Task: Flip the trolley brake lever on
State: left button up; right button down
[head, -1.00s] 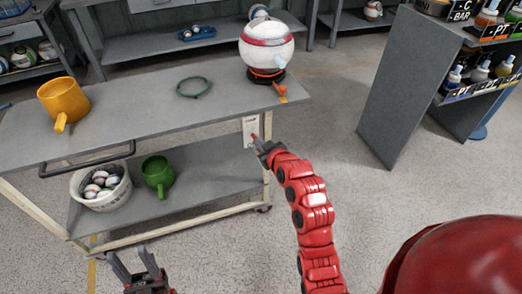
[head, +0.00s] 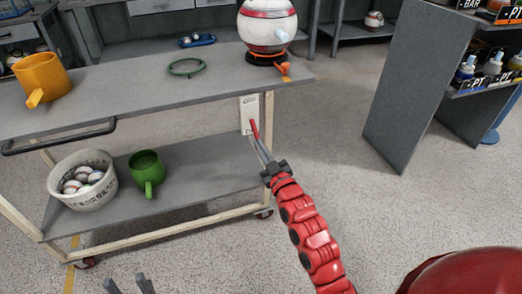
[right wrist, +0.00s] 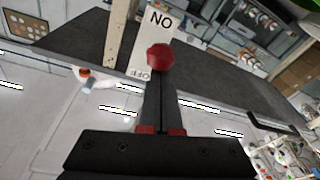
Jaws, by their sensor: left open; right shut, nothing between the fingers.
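The trolley (head: 190,107) stands at left with a white brake plate (head: 245,105) on its near right leg. The plate also shows upside down in the right wrist view (right wrist: 160,22), with ON at the picture's top and OFF lower. The red lever (head: 254,129) is in front of the plate; its round red knob shows in the wrist view (right wrist: 160,56). My right gripper (head: 260,148) is shut and empty, its fingertips just at the knob; I cannot tell whether they touch. My left gripper (head: 128,284) is open at the bottom edge, partly out of view.
On the trolley top are an orange mug (head: 42,78), a green ring (head: 186,67) and a white ball-shaped machine (head: 267,25). A basket of balls (head: 82,180) and a green mug (head: 147,170) are on the lower shelf. Floor to the right is clear up to a grey shelf unit (head: 415,90).

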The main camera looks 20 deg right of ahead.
jog(key=shift+f, duration=0.2)
dwell(0.4)
notch_tip(320, 180, up, 4)
jog(key=a+p, duration=0.1)
jog(key=p, duration=0.1)
jog(key=p+v, duration=0.2)
jog(key=v, duration=0.7)
jog(key=shift+s+f, duration=0.3)
jog(key=shift+f, duration=0.1)
jog(key=shift+a, duration=0.1)
